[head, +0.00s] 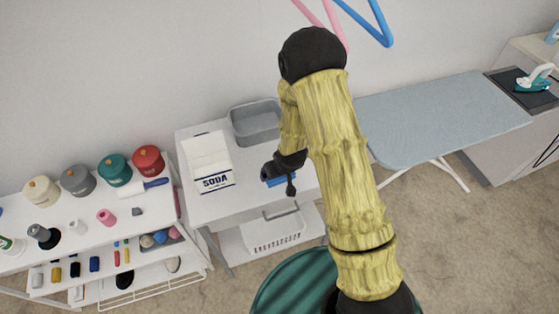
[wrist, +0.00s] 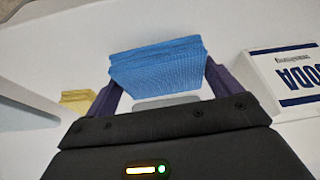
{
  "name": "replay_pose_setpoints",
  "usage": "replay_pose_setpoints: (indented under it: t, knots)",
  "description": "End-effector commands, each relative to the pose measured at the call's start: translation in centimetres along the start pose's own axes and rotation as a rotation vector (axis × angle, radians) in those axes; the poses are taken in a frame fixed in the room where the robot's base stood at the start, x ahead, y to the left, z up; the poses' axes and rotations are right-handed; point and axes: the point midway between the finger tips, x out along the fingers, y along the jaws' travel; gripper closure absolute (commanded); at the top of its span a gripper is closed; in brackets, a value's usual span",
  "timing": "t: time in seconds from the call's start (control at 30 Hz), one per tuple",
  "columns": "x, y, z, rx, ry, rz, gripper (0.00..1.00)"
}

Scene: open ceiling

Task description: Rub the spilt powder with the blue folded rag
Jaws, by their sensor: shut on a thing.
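The blue folded rag (wrist: 157,66) is between the two purple fingers of my gripper (wrist: 160,88) in the wrist view. My gripper is shut on it. In the head view a little of the blue rag (head: 281,181) shows under my dark gripper (head: 278,173), over the right part of the white table (head: 228,207). I cannot tell whether the rag touches the tabletop. I cannot make out the spilt powder in either view; the tabletop is white and my arm covers part of it.
A white SODA box (head: 209,160) lies left of my gripper, and a grey basin (head: 256,122) stands behind. A small yellow thing (wrist: 75,99) shows in the wrist view. A shelf with several jars (head: 115,170) is at left, an ironing board (head: 440,115) at right.

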Motion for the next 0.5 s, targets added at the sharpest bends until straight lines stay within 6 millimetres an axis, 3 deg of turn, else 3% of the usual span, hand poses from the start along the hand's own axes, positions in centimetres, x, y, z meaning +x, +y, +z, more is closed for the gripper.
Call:
replay_pose_setpoints:
  t: [0.27, 0.5]
  knots:
    - [-2.7, -0.4, -1.2, -0.007, 0.001, -0.003, 0.31]
    - [-4.2, 0.5, -1.7, 0.008, 0.002, 0.004, 0.31]
